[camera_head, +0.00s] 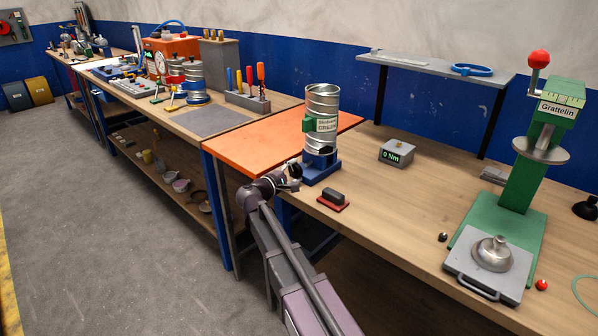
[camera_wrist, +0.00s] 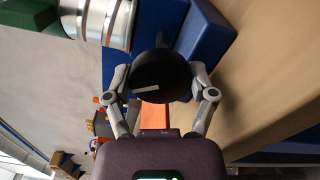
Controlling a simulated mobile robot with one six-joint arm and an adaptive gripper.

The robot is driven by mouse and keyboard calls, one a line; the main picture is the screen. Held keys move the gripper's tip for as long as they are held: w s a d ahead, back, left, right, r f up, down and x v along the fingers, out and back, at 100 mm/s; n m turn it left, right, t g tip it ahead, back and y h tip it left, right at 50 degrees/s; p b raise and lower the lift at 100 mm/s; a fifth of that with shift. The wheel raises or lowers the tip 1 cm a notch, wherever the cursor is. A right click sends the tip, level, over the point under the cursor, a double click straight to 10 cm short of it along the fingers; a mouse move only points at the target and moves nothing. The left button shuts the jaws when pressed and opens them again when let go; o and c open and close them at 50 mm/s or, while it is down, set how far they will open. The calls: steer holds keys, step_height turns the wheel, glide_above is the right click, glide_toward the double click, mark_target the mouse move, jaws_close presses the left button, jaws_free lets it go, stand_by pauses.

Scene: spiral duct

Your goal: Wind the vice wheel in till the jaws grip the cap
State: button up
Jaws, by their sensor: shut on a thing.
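My gripper (camera_head: 291,178) is shut on the wheel, whose face is towards the wrist camera.
A dark block on a red base (camera_head: 333,199) lies close to the right of the vice. A grey torque box (camera_head: 397,153) reading 0 Nm stands behind. A green press (camera_head: 525,170) stands at the right.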

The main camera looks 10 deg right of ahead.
steer(key=shift+s+a+m, duration=0.1)
steer(key=shift+m, duration=0.8)
steer(key=o, duration=1)
steer(key=shift+o, duration=0.2)
steer(key=v, duration=1.2)
steer(key=shift+s, duration=0.1)
